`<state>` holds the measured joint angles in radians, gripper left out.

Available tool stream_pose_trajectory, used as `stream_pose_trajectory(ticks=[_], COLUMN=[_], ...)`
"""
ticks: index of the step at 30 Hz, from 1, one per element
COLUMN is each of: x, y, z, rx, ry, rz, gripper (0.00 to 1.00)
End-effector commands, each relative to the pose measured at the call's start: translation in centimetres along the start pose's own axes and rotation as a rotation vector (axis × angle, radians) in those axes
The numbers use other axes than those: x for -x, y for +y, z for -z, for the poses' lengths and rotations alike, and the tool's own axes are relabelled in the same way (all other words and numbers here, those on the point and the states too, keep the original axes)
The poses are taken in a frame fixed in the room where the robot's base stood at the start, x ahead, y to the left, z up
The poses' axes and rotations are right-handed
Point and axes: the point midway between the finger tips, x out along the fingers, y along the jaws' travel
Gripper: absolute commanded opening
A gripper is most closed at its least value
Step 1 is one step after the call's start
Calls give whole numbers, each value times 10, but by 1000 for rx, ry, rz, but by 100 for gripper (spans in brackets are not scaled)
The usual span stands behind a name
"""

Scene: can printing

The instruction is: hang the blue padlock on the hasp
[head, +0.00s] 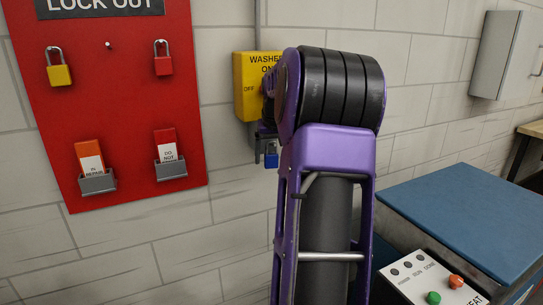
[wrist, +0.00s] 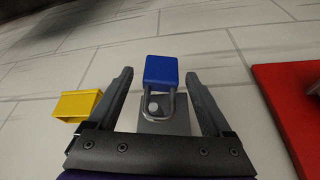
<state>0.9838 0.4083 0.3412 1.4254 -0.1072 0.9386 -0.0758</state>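The blue padlock (wrist: 161,71) is in the wrist view with its grey shackle toward my gripper. The shackle loops around a small round peg on the grey hasp (wrist: 176,124). In the head view the blue padlock (head: 271,160) hangs below the hasp, just under the yellow washer switch box (head: 245,84), against the wall. My gripper (wrist: 159,76) is open, with one finger on each side of the padlock and a visible gap to both. In the head view my arm hides the gripper and part of the switch box.
A red lockout board (head: 122,115) is on the wall at left, with a yellow padlock (head: 59,75), a red padlock (head: 163,66) and two tag holders. A blue-topped machine (head: 465,215) with a button panel (head: 432,283) stands at right. The wall below the hasp is bare.

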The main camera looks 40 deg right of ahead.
Motion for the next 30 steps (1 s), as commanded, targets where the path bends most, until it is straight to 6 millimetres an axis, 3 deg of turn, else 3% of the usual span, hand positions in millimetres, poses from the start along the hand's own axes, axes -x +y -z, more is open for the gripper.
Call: stream_pose_trajectory(ticks=[8, 13, 30], x=[1, 17, 147], y=[0, 0, 0], z=[0, 1, 1], rx=[0, 0, 0], ry=[0, 2, 3], rz=[0, -2, -1], gripper=[84, 84, 84])
